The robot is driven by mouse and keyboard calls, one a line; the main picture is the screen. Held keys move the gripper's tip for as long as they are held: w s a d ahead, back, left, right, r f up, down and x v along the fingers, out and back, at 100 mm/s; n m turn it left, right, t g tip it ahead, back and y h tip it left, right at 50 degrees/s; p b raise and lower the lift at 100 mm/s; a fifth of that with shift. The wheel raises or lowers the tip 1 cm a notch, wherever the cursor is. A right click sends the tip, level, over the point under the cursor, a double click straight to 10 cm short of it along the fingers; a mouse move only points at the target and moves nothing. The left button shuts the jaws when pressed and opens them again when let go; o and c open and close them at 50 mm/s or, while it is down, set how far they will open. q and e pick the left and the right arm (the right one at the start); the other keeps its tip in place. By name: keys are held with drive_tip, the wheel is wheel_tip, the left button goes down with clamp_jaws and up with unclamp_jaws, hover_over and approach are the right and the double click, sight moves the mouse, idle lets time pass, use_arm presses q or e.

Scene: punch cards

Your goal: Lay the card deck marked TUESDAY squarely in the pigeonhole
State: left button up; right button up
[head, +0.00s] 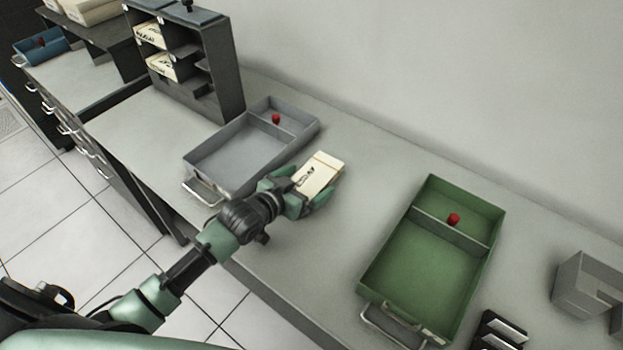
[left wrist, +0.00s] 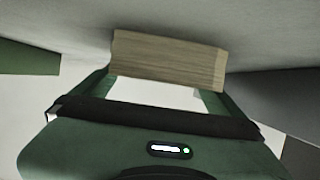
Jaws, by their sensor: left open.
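A cream card deck (head: 322,172) lies on the bench between the grey and green trays; its dark lettering is too small to read surely. My left gripper (head: 313,188) is open, with its fingers on either side of the near part of the deck. In the left wrist view the deck (left wrist: 168,62) shows its layered edge at the fingertips; I cannot tell whether the fingers touch it. The dark grey pigeonhole rack (head: 229,78) stands at the back left. Two decks, an upper one (head: 151,36) and a lower one (head: 161,67), sit in its left column. My right gripper is out of view.
The grey tray (head: 192,157) with a red knob (head: 276,119) lies between deck and rack. The green tray (head: 365,275), also with a red knob (head: 454,218), lies to the right. A grey box (head: 580,285) stands far right. Bare bench lies behind the deck.

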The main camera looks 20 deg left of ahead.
sight(311, 178)
use_arm(q)
drive_tip(key=shift+x, duration=1.2)
drive_tip(key=shift+r, duration=0.1)
drive_tip(key=c, duration=2.1)
drive_tip(key=shift+o, duration=0.2)
wheel_tip(311, 178, up, 20)
drive_tip(key=b, duration=0.1)
drive_tip(key=s+a+r+n+t+y, duration=0.1)
drive_tip(key=s+a+r+n+y, duration=0.1)
drive_tip(key=s+r, duration=0.6)
drive_tip(key=shift+r+n+y, duration=0.55)
drive_tip(key=shift+n+y, duration=0.35)
drive_tip(key=shift+y, duration=0.3)
drive_tip(key=shift+d, duration=0.1)
